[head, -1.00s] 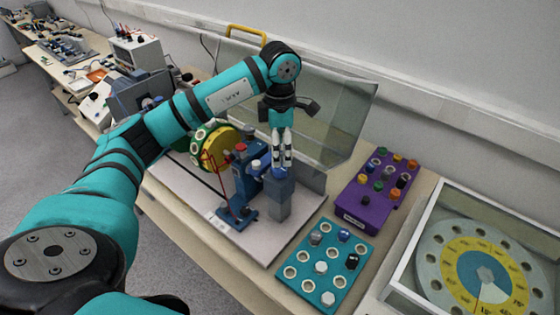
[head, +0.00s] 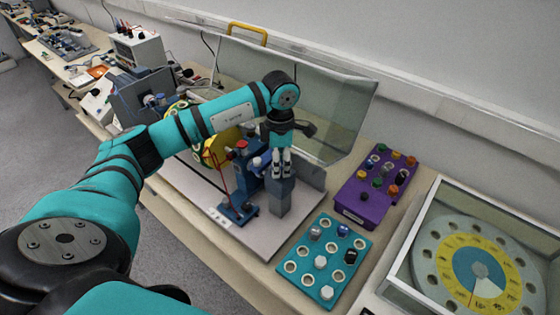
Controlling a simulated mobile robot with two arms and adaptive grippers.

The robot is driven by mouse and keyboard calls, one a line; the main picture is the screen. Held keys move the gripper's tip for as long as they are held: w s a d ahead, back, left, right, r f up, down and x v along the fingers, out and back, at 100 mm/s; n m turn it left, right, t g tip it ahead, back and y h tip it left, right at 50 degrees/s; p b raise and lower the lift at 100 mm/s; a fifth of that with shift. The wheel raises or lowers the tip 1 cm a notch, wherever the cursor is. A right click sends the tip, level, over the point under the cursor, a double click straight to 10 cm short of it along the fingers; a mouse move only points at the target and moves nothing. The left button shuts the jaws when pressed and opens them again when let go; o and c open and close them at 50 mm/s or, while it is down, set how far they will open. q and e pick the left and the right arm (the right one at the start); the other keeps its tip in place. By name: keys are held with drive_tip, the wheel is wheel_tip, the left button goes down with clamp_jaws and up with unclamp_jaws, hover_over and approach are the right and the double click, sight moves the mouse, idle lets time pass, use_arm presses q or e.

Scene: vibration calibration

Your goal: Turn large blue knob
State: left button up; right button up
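My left gripper (head: 282,174) points straight down at the top of a grey-blue block (head: 281,196) on the apparatus. Its fingers are close together with a narrow gap between them. The blue knob on top of this block is hidden behind the fingertips now. I cannot tell whether the fingers grip the knob or only stand around it. The blue apparatus stand (head: 240,190) is just left of the gripper. My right gripper is not in view.
A clear cover (head: 335,110) stands raised behind the gripper. A purple box (head: 368,190) of coloured knobs and a teal board (head: 322,258) lie to the right. A dial disc (head: 440,262) sits in a clear case at far right. The white base plate (head: 265,240) is bare in front.

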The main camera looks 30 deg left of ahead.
use_arm(q)
drive_tip(key=c, duration=0.4)
drive_tip(key=shift+w+f+m+b, duration=0.1)
drive_tip(key=shift+m+b, duration=0.7)
drive_tip(key=shift+b, duration=0.3)
drive_tip(key=shift+c, duration=0.2)
drive_tip(key=m+b, duration=0.7)
drive_tip(key=m, duration=0.2)
drive_tip(key=m+b, duration=0.2)
drive_tip(key=m, duration=0.1)
drive_tip(key=shift+r+m+b, duration=0.15)
drive_tip(key=shift+m+b, duration=0.2)
drive_tip(key=shift+m, duration=0.65)
drive_tip(key=shift+r+m+b, duration=0.1)
drive_tip(key=shift+m+b, duration=0.25)
drive_tip(key=shift+m, duration=0.65)
drive_tip(key=o, duration=1.2)
